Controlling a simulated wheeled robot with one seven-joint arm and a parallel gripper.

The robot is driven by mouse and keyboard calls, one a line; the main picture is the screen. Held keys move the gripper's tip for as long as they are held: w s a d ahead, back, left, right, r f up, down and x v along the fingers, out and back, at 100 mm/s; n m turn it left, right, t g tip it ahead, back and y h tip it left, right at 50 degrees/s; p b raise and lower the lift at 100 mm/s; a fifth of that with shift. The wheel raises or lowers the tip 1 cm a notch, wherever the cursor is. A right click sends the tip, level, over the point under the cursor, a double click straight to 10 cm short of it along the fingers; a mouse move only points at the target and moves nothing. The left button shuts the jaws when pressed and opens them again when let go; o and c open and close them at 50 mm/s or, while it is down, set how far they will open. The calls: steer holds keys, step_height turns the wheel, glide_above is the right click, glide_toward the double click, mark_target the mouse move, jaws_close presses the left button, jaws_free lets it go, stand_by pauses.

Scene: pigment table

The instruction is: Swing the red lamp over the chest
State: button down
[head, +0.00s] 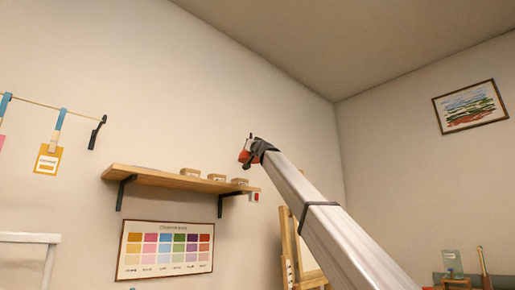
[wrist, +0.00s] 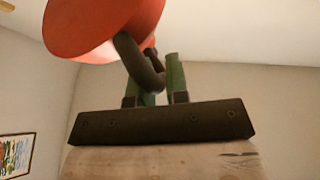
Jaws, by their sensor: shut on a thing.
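The red lamp (wrist: 95,25) fills the top left of the wrist view, its red shade close to the camera. A dark curved handle (wrist: 138,62) runs from the shade down between the green fingers of my gripper (wrist: 160,72). The fingers are shut on this handle. In the head view the red lamp (head: 245,157) is small, at the far end of my raised arm, beside my gripper (head: 258,147) and partly hidden by it. I cannot make out a chest in either view.
A wooden wall shelf (head: 165,178) with small boxes is behind and left of the lamp. A colour chart (head: 165,250) hangs below it. An easel (head: 290,245) stands right of the chart. Clipped cards (head: 48,160) hang from a line at left. Upper wall is clear.

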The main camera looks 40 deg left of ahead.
stand_by(0.3)
steer(key=c, duration=1.1)
jaws_free()
steer(key=shift+f, duration=0.1)
steer(key=v, duration=1.1)
